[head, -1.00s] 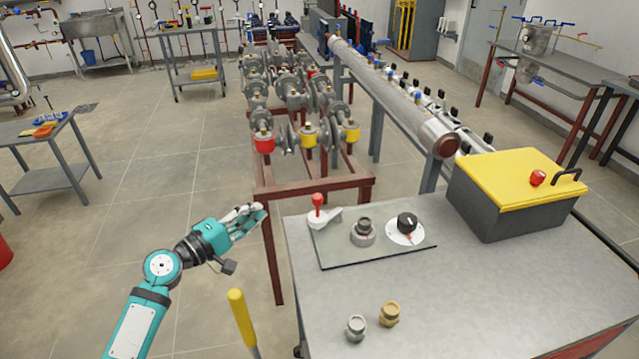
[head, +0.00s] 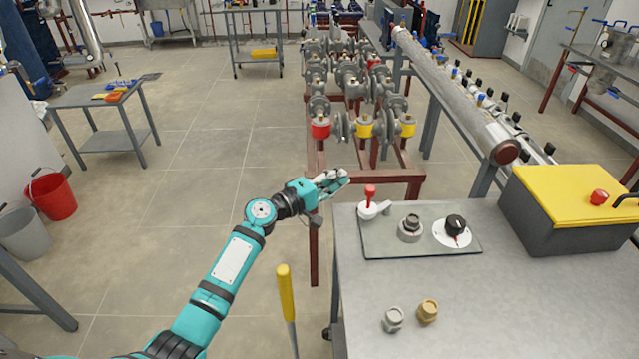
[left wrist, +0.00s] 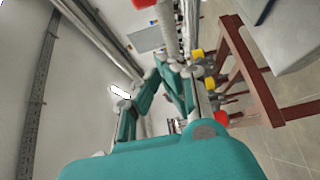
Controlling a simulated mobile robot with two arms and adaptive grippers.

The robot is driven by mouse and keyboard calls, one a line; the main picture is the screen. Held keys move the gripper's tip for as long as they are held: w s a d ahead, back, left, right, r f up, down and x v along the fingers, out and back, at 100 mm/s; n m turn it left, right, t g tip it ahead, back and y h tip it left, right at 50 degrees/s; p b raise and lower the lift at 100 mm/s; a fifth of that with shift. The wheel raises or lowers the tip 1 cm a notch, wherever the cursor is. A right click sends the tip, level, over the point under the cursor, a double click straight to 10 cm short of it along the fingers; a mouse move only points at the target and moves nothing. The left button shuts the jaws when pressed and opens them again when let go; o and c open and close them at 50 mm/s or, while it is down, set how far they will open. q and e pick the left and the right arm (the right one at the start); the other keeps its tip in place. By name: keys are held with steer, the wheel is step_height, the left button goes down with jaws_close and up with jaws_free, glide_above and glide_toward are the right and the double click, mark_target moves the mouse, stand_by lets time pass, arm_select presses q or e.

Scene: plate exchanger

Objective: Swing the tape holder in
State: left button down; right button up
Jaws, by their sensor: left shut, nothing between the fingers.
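I cannot make out a tape holder in either view. My left gripper (head: 336,182) is shut and empty in the head view. It is in the air beside the left edge of the grey bench (head: 480,310), in front of the red-brown frame. Its fingers also show in the left wrist view (left wrist: 178,72). Just right of the fingertips, a panel (head: 385,243) lies on the bench. It carries a white lever with a red knob (head: 370,192), a grey fitting (head: 411,228) and a black dial (head: 455,226). My right gripper is not in view.
A black box with a yellow lid (head: 575,210) stands on the bench, right. Two loose fittings, grey (head: 393,319) and brass (head: 428,311), are near its front. A yellow-handled rod (head: 286,290) stands left of the bench. The red-brown frame (head: 390,176) holds several valves.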

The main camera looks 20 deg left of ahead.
arm_select(q)
steer(key=shift+n+y, duration=0.3)
steer(key=shift+y, duration=0.1)
steer(key=d, duration=0.1)
steer(key=s+d+p, duration=0.2)
steer(key=d, duration=0.1)
steer(key=shift+d, duration=0.1)
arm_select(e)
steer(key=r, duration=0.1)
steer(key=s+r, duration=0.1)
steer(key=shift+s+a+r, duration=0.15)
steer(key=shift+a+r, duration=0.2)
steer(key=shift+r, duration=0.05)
